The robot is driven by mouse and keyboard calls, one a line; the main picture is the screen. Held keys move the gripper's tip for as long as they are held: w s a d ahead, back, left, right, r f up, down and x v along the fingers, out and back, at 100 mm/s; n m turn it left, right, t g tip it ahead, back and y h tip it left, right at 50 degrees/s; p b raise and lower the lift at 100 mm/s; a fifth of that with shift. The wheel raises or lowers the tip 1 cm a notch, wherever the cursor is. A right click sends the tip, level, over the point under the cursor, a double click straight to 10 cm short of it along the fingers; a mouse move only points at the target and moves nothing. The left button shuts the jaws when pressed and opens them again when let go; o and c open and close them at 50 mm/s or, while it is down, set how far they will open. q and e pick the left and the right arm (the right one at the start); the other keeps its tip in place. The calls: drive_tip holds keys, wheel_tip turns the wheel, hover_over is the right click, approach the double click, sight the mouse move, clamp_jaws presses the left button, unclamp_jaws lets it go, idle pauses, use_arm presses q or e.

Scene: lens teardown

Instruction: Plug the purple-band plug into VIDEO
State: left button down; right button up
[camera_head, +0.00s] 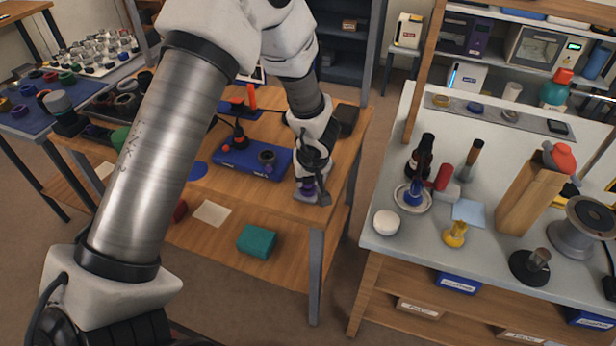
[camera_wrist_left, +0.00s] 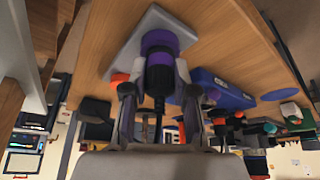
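The purple-band plug (camera_wrist_left: 160,62) has a black body and sits between the fingers of my left gripper (camera_wrist_left: 159,85) in the left wrist view. The finger pads lie against its sides, and its cable trails back between the fingers. Its far end meets or nearly meets a light grey plate (camera_wrist_left: 153,22); whether it is seated is hidden. In the head view my left gripper (camera_head: 309,183) points down at this plate (camera_head: 323,194) near the workbench's right edge, with a bit of purple showing. No VIDEO label can be read. My right gripper is not in view.
A blue block (camera_head: 236,163) with fittings stands left of the gripper on the wooden workbench (camera_head: 285,205). A dark flat object (camera_head: 347,118) lies behind. An orange part (camera_wrist_left: 119,78) shows by the plate. A gap separates the crowded white-topped bench (camera_head: 400,235) at right.

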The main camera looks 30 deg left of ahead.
use_arm(q)
drive_tip(key=c, duration=1.6)
unclamp_jaws()
clamp_jaws()
drive_tip(key=shift+r+p, duration=0.85)
drive_tip(key=shift+p, duration=0.4)
drive_tip(key=shift+r+p, duration=2.25)
drive_tip(key=shift+p, duration=0.65)
drive_tip(key=shift+f, duration=0.1)
